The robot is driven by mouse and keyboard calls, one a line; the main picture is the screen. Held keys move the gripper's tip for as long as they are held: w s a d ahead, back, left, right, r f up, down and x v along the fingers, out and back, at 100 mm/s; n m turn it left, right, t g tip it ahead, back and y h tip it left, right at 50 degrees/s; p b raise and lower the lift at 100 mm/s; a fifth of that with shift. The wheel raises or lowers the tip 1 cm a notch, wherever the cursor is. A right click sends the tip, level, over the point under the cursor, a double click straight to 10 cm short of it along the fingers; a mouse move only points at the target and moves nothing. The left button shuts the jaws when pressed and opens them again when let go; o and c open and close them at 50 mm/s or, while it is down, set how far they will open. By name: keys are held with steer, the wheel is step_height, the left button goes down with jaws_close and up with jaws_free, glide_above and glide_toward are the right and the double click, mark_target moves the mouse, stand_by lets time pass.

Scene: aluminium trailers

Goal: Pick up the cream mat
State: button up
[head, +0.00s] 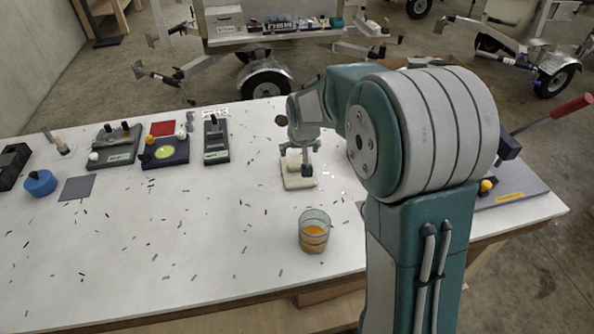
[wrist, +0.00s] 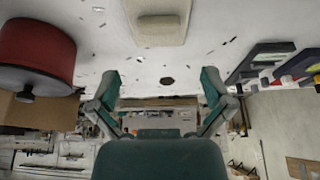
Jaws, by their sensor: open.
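The cream mat (head: 299,184) lies flat on the white table below my gripper (head: 296,160) in the head view. A paler cream raised piece shows on it; I cannot tell whether it is part of the mat. In the wrist view the mat (wrist: 178,8) is at the top middle, cut off by the edge, with the raised piece on it. The mat lies beyond the fingertips in that view. In the head view the gripper partly hides the mat.
A glass of orange liquid (head: 314,236) stands in front of the mat. Dark devices (head: 216,142) stand to the left, with a blue round thing (head: 40,184) farther left. A large red cylinder (wrist: 38,48) is at the wrist view's left. Small dark bits litter the white table (head: 180,240).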

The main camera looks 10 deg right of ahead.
mark_target(297, 165)
steer(key=x, duration=1)
steer(key=shift+w, duration=0.1)
steer(key=c, duration=0.9)
